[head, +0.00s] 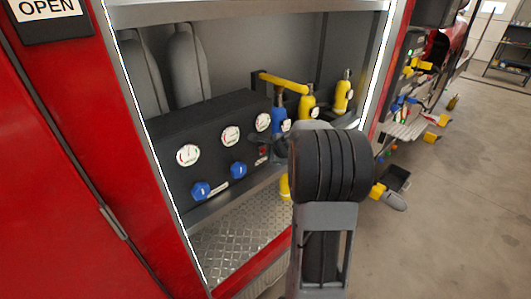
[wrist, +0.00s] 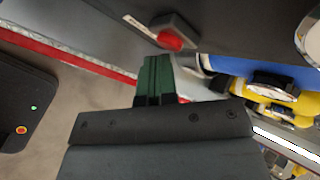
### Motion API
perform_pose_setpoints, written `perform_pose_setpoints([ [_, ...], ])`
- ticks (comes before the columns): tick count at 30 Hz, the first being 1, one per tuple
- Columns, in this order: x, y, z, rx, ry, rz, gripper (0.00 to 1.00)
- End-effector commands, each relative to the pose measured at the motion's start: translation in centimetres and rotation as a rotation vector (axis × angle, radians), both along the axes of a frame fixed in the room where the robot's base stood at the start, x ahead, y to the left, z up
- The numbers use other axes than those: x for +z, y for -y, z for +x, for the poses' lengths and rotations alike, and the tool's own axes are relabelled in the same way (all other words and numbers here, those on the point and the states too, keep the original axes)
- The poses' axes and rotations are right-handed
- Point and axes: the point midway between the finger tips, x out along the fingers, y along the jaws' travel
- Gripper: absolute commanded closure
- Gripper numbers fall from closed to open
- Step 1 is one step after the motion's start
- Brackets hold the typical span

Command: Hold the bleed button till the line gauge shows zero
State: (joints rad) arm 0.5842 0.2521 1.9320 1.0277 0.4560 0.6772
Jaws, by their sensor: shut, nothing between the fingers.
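The control panel (head: 215,158) is a dark box in the open compartment. It carries three white gauges: left (head: 188,155), middle (head: 231,136) and right (head: 263,122). I cannot read their labels or needles, so I cannot tell which is the line gauge. A red button (head: 263,150), likely the bleed button, sits below the right gauge; it also shows in the wrist view (wrist: 170,41) in a grey housing. My gripper (wrist: 156,60) is shut and empty, its dark green fingertips just short of the red button in the picture. I cannot tell whether they touch. My arm hides the gripper in the head view.
Two blue knobs (head: 201,190) sit low on the panel. A blue cylinder (head: 280,114) and yellow cylinders (head: 307,104) stand right of it under a yellow bar. A diamond-plate floor (head: 240,237) lies below. Red cabinet edges bound the opening; open floor lies at right.

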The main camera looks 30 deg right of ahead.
Motion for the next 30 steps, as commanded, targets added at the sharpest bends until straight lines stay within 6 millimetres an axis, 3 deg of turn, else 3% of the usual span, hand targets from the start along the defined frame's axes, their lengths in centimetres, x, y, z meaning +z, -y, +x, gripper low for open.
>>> perform_pose_setpoints([
  [14,0.0,0.0,-0.1,0.0,0.001,0.0,1.0],
  [30,0.0,0.3,-1.8,0.0,0.0,0.0,1.0],
])
